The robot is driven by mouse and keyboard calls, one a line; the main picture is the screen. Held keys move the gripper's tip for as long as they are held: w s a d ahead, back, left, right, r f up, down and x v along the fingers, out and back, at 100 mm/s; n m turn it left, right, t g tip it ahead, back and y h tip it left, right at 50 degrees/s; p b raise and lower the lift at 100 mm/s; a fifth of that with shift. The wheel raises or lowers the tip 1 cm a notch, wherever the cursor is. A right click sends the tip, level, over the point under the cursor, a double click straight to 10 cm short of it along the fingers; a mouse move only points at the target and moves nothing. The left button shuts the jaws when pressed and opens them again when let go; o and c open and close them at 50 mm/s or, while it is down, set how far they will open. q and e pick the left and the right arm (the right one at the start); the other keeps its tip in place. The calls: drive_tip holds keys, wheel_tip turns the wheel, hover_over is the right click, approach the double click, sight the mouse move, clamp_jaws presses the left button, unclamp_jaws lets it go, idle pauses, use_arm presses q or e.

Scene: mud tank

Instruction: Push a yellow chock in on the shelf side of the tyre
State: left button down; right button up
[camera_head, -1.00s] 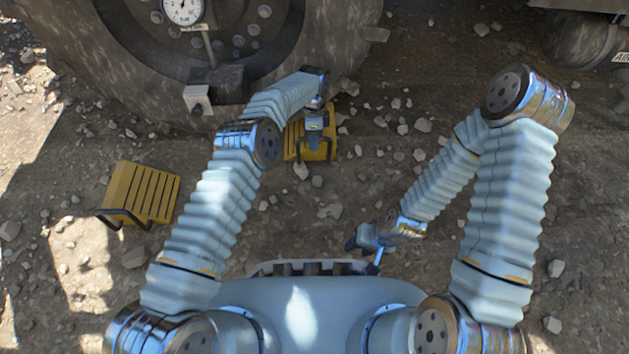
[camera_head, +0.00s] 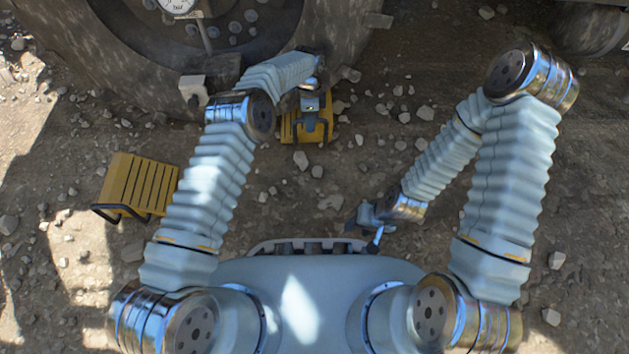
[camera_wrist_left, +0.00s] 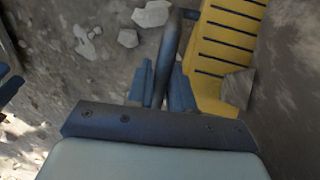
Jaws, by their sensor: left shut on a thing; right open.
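The big dark tyre (camera_head: 62,50) stands at the top left of the head view. A yellow chock (camera_head: 290,130) sits on the ground close by the tyre's lower right part; whether it touches the tread cannot be told. My left gripper (camera_head: 311,108) is over this chock, shut on its dark handle. The left wrist view shows the handle (camera_wrist_left: 168,55) between the blue fingers (camera_wrist_left: 162,88) and the ribbed yellow chock (camera_wrist_left: 228,45) beside them. A second yellow chock (camera_head: 140,184) lies free at the left. My right gripper (camera_head: 370,226) is open and empty, low in front of my base.
A dial gauge (camera_head: 178,5) and a grey box (camera_head: 193,90) are at the wheel. Loose stones (camera_head: 425,113) lie scattered on the dirt. A dark cylinder (camera_head: 590,30) hangs at the top right. The ground between the chocks and right of the held chock is mostly open.

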use_arm(q)
drive_tip(key=shift+a, duration=0.5)
drive_tip(key=c, duration=0.6)
unclamp_jaws()
